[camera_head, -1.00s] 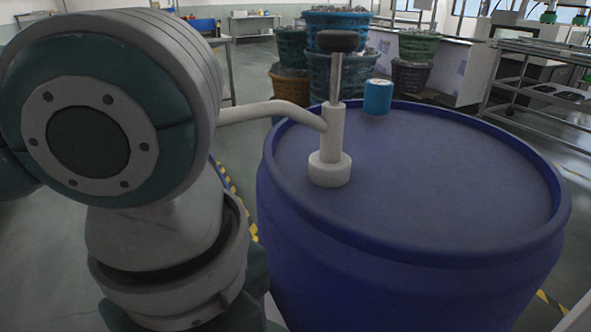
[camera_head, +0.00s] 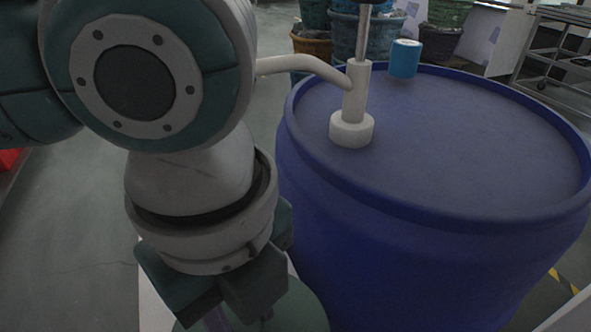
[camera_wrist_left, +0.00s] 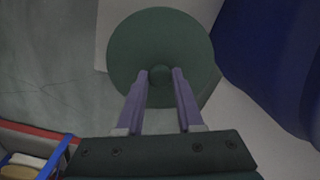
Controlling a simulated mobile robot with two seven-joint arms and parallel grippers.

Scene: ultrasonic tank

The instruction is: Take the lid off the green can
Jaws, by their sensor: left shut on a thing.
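A round dark green lid (camera_wrist_left: 160,35) with a small knob (camera_wrist_left: 159,75) at its middle shows from above in the left wrist view. My left gripper (camera_wrist_left: 160,76) is shut on the knob, with one purple finger on either side of it. In the head view part of the green round top (camera_head: 302,310) shows at the bottom edge, below my left wrist. The can's body is mostly hidden under the lid, and I cannot tell whether lid and can are apart. My right gripper is not in view.
A large blue barrel (camera_head: 400,210) stands close on the right of my left arm. A white pump (camera_head: 353,105) and a small cyan can (camera_head: 405,58) are on its top. A blue and red crate (camera_wrist_left: 58,155) shows at lower left in the wrist view.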

